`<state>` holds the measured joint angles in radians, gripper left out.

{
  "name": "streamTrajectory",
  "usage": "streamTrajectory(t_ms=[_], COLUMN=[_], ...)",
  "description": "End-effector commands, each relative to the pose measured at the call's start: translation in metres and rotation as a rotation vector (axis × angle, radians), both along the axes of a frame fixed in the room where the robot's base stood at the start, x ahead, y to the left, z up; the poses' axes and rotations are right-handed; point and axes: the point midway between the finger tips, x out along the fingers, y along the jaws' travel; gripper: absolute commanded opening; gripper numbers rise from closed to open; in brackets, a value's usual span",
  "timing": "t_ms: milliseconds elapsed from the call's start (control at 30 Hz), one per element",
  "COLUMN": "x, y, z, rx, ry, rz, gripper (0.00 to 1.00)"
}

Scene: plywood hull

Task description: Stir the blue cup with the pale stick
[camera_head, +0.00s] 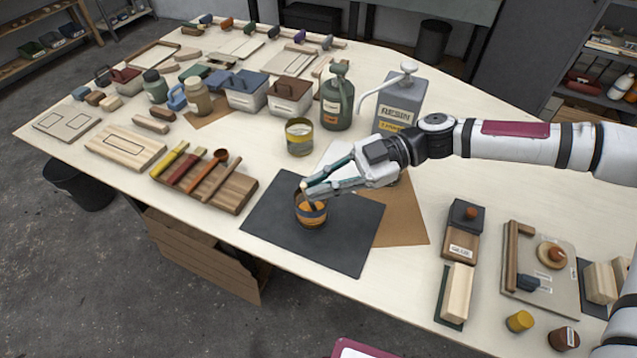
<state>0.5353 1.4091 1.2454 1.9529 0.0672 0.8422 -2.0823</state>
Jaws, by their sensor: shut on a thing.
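A small cup (311,217) with orange and dark bands stands upright on the dark mat (345,238) near the table's middle. No plainly blue cup can be made out; this banded cup is the one under my gripper. My gripper (308,190) reaches in from the right, its fingers at the cup's rim. It is shut on a thin pale stick, of which only a small pale end (303,185) shows between the fingertips. The rest of the stick is hidden by the fingers and cup, so its depth inside cannot be told.
A yellow-banded tin (299,137), a dark green jug (337,105) and a grey resin can (402,98) stand behind the cup. A wooden rack (232,190) with brushes and a spoon lies to the left. A glue box (463,228) and blocks stand right. The dark mat is otherwise clear.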

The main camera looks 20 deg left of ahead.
Motion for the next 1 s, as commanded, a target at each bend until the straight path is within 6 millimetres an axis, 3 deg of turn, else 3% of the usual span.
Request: streamTrajectory(t_ms=[267,1000], x=[-0.002,-0.018], y=[0.000,0.001], z=[0.006,0.056], rx=[0.000,0.000], ry=[0.000,0.000], rz=[0.000,0.000], gripper=[0.00,0.00])
